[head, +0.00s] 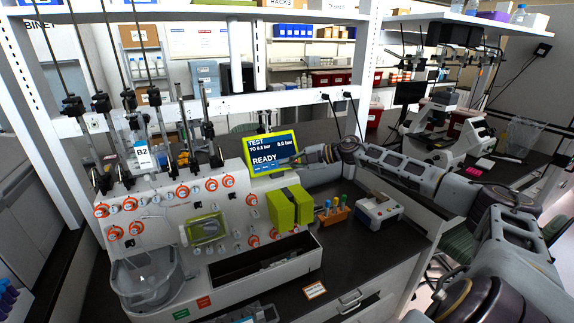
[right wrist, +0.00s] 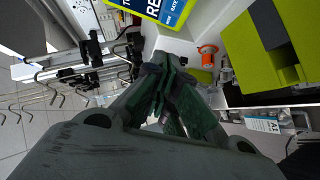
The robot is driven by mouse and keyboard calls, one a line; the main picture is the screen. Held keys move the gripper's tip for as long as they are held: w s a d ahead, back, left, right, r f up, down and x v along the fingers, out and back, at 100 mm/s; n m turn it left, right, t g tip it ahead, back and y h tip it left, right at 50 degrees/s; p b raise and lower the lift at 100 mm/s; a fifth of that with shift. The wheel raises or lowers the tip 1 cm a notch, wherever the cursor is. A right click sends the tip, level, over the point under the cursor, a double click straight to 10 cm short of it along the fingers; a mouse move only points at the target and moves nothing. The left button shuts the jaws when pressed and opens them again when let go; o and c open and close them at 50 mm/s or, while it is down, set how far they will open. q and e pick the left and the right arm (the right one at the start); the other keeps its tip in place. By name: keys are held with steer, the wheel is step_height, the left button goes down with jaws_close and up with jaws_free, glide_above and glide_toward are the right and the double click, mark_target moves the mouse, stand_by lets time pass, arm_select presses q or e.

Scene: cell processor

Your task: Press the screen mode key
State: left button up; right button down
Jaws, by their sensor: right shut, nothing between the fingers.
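The processor's screen (head: 266,144) has a yellow-green frame and a blue display reading "TEST", "0.0 bar" and "READY". A row of small key labels runs along its lower edge, too small to read in the head view. The screen (right wrist: 152,8) is cut off at the top of the right wrist view, with its lower labels partly showing. My right gripper (head: 297,159) comes in from the right at the screen's lower right corner. In the right wrist view its fingertips (right wrist: 166,66) are together and empty, below the screen's edge. I cannot tell whether they touch it. My left gripper is out of view.
Yellow-green blocks (head: 290,208) stick out of the panel below the screen. Orange-ringed knobs (head: 212,185) and a clear bowl (head: 146,277) are to the left. A tube rack (head: 332,213) and a small white device (head: 379,211) stand on the dark bench to the right.

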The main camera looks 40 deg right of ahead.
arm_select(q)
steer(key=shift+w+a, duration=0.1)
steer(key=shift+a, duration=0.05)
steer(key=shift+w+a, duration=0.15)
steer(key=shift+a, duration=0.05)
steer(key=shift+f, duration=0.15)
